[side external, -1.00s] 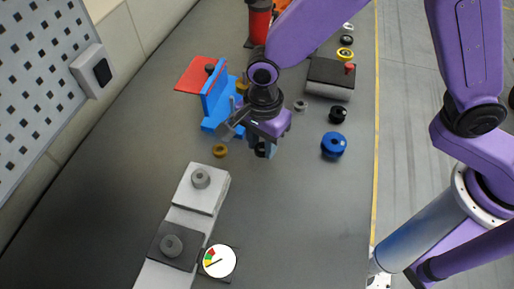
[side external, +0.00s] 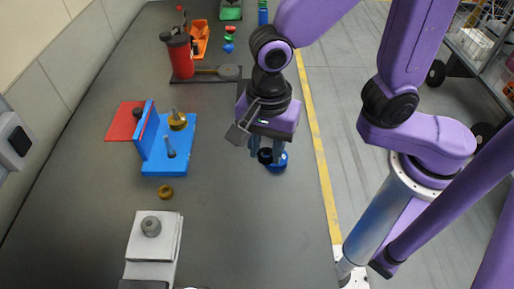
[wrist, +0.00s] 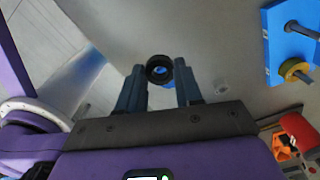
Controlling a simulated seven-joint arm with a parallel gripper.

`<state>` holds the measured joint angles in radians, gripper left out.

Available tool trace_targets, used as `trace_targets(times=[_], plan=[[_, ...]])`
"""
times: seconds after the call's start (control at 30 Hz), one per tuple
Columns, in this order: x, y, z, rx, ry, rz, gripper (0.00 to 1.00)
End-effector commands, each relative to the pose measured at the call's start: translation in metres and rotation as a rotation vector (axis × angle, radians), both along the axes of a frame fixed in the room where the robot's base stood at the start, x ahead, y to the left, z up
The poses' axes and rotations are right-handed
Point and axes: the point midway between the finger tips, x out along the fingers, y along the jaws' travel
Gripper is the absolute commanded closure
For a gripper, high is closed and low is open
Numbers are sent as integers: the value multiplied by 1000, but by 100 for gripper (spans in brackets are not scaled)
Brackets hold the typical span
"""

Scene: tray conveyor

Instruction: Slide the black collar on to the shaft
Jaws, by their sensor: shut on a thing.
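My gripper (side external: 268,153) is shut on the black collar (side external: 264,156), a short ring held between the fingertips above the table. In the wrist view the collar (wrist: 159,68) sits between the two fingers with its hole towards the camera, and something blue shows through it. The blue fixture (side external: 182,163) stands to the left of the gripper, apart from it. It has an upright plate, a bare front shaft (side external: 170,148) and a rear shaft with a brass collar (side external: 177,124) low on it. The wrist view shows the fixture (wrist: 272,40) at the upper right.
A blue round part (side external: 282,162) appears just behind the fingers. A loose brass ring (side external: 166,192) lies in front of the fixture, and a red plate (side external: 121,121) lies left of it. A grey-white block with a knob (side external: 140,247) stands nearer. The table between gripper and fixture looks clear.

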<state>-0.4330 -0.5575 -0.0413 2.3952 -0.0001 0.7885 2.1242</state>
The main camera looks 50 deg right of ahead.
Motion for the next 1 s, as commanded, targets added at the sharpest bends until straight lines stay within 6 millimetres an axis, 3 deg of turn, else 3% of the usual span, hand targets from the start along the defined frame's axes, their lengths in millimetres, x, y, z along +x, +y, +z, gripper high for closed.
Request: trace_targets(times=[0.17,0.53,0.77,1.0], plan=[[25,14,7,1,0,-5,96],[133,46,19,0,0,-6,96],[204,46,18,0,0,-7,96],[267,32,12,0,1,-4,96]])
